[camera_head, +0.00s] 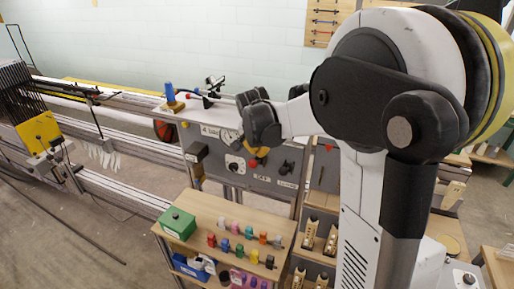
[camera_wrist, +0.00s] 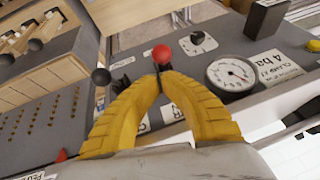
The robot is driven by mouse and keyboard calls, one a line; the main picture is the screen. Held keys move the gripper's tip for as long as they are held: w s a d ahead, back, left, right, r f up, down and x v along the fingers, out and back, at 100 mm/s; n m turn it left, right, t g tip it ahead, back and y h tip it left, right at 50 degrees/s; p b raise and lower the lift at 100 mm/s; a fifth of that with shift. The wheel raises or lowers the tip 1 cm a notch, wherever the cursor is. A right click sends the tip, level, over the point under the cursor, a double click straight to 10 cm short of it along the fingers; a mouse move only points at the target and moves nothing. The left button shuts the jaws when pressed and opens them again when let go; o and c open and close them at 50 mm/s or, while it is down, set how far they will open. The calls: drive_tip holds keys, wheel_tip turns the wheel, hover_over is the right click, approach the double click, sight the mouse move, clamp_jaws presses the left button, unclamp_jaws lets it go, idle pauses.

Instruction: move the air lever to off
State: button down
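A lever with a red ball knob (camera_wrist: 162,54) stands on the grey control panel (camera_wrist: 72,72) in the wrist view. A second lever with a black knob (camera_wrist: 100,76) is to its left. The labels beside them are too small to read, so I cannot confirm which one is the air lever. My gripper (camera_wrist: 160,76) has yellow fingers that arch together, with their tips closed around the stem just below the red knob.
A pressure gauge (camera_wrist: 230,73) and a rotary knob (camera_wrist: 198,41) sit to the right of the red lever. Below the panel, a wooden shelf (camera_head: 203,204) holds a green box (camera_head: 178,223) and several coloured spools. The loom (camera_head: 42,130) stands at the left.

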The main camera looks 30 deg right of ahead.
drive_tip(key=shift+x, duration=1.6)
drive_tip(key=shift+b, duration=0.3)
drive_tip(key=shift+s+a+f+t+h+b, duration=0.15)
drive_tip(key=shift+a+f+t+h+b, duration=0.15)
drive_tip(key=shift+b, duration=0.1)
